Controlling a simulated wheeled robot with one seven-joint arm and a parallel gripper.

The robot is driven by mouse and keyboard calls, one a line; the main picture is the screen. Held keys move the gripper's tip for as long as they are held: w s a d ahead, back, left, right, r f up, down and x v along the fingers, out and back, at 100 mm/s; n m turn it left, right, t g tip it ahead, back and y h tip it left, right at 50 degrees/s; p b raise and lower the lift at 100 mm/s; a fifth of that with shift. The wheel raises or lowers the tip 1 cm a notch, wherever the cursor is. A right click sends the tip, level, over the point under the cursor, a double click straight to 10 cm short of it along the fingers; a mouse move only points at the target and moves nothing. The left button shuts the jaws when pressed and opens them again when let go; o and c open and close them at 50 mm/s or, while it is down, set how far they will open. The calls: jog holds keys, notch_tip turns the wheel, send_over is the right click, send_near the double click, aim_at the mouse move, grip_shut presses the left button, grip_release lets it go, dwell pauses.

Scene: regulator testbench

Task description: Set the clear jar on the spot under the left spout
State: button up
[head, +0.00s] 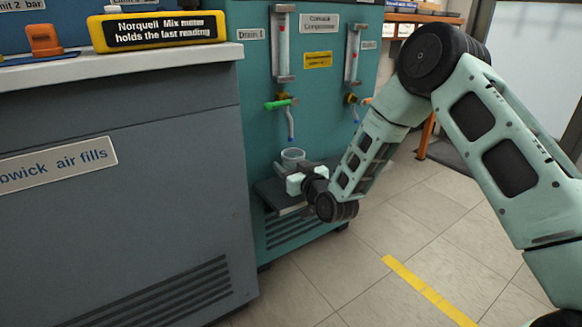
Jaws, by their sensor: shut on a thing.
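The clear jar (292,156) is upright, just below the left spout (290,124) on the teal cabinet. My gripper (294,180) is shut on the jar, and its white fingers cover the lower part. A dark shelf (275,198) juts from the cabinet beneath. I cannot tell whether the jar's base touches the shelf, because my gripper hides it. The left spout has a green valve handle (279,104) and a bluish tube pointing down. The right spout (355,113) has an orange handle and is partly behind my arm.
A grey cabinet (120,190) with a pale top stands close at the left. A yellow meter (158,30) and an orange object (44,40) sit on that top. Two gauge tubes (283,45) are mounted above the spouts. The tiled floor at right, with a yellow stripe (428,290), is clear.

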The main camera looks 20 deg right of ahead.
jog(key=shift+f, duration=0.35)
dwell(0.5)
jog(key=o, duration=1.1)
jog(key=shift+s, duration=0.15)
jog(key=p+v, duration=0.5)
jog(key=v, duration=1.2)
jog(key=shift+s+d, duration=0.1)
